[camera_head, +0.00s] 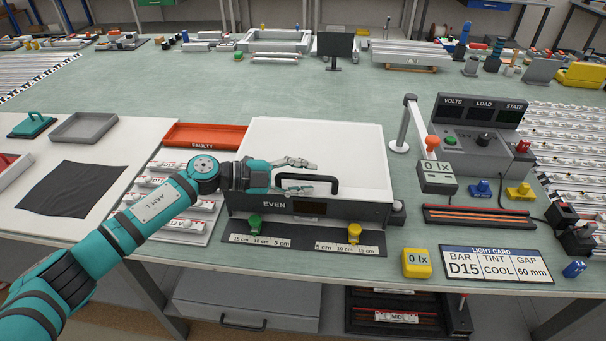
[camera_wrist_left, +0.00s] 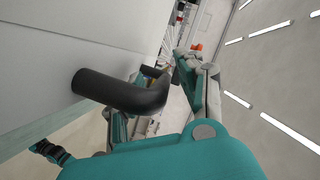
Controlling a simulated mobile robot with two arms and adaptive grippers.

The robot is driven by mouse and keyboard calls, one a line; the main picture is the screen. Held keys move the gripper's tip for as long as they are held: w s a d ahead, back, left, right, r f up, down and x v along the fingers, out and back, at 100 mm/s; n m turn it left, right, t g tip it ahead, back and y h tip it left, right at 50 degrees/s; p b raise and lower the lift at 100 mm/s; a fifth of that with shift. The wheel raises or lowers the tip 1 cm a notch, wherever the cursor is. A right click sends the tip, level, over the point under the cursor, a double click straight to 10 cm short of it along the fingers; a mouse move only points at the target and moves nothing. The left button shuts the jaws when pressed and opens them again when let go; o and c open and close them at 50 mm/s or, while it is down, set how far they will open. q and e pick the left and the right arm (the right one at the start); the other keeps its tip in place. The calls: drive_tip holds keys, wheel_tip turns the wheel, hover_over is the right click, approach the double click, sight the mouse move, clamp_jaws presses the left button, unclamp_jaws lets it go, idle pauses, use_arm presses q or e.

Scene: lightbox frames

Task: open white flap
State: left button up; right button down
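The white flap (camera_head: 345,147) is the flat white top of a box marked EVEN, and it lies closed. A black bar handle (camera_head: 322,179) stands at its front edge; it also shows large in the left wrist view (camera_wrist_left: 125,92). My left gripper (camera_head: 303,176) is at the handle's left part, its fingers apart. In the left wrist view one finger (camera_wrist_left: 205,88) is beyond the handle and the other is partly hidden behind it. I cannot tell whether either finger touches the handle. My right gripper is not in view.
A green knob (camera_head: 254,224) and a yellow knob (camera_head: 354,233) stand before the box. An orange FAULTY tray (camera_head: 206,136) is left of it. A white post (camera_head: 405,124) and a meter (camera_head: 437,177) stand close on the right. The bench behind the box is clear.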

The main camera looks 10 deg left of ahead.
use_arm(q)
clamp_jaws()
idle(0.3)
drive_tip(key=shift+r, duration=0.1)
drive_tip(key=w+r+p, duration=0.2)
drive_tip(key=r+p, duration=0.1)
drive_tip(key=r, duration=0.2)
drive_tip(key=w+r+n+p, duration=0.1)
drive_tip(key=w+r+p, duration=0.2)
drive_tip(key=r, duration=0.3)
drive_tip(key=w+r+n+g+p, duration=0.1)
drive_tip(key=w+r+p, duration=0.2)
drive_tip(key=r, duration=0.3)
drive_tip(key=shift+w+y+p, duration=0.25)
drive_tip(key=shift+y+p, duration=0.05)
drive_tip(key=shift+p, duration=0.35)
drive_tip(key=shift+d, duration=0.1)
